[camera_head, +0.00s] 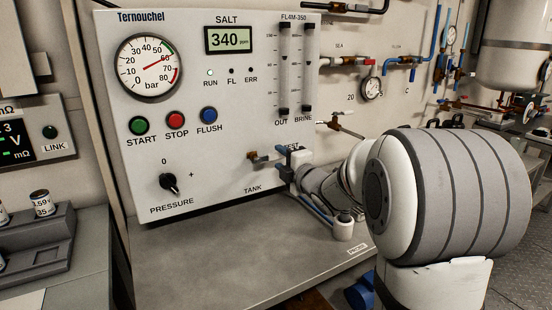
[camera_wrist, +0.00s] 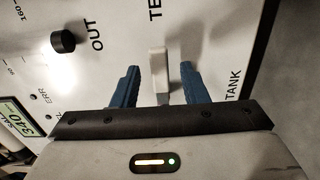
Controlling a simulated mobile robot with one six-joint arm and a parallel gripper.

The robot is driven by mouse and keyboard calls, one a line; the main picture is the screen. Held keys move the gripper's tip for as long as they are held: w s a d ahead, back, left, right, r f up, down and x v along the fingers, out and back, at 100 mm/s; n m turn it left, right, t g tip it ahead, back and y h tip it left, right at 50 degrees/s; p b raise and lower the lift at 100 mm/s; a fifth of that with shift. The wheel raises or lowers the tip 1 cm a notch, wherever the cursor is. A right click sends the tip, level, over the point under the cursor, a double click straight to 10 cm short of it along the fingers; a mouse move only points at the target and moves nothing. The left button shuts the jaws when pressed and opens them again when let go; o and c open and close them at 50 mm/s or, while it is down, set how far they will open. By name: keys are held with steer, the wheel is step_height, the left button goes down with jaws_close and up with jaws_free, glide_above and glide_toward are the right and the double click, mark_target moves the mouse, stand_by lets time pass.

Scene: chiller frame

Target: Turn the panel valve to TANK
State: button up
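The panel valve (camera_head: 262,157) is on the lower right of the white panel, with a brass-coloured body and a pale lever. The TEST label is above it, partly hidden by my gripper, and the TANK label (camera_head: 252,189) is below. My gripper (camera_head: 287,160) is at the valve, reaching in from the right. In the wrist view, its two blue fingers (camera_wrist: 160,68) stand apart, with the pale valve lever (camera_wrist: 158,72) between them. A gap shows on each side of the lever. I cannot tell exactly which label the lever points at.
The panel (camera_head: 225,100) also carries a pressure gauge (camera_head: 150,65), a display reading 340 (camera_head: 229,39), START, STOP and FLUSH buttons, a PRESSURE knob (camera_head: 170,184) and two flow tubes. A grey bench (camera_head: 240,250) lies below. Pipes and small valves are on the right wall.

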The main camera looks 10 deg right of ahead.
steer(key=shift+x, duration=1.4)
steer(key=shift+c, duration=0.6)
steer(key=shift+s, duration=0.1)
jaws_close()
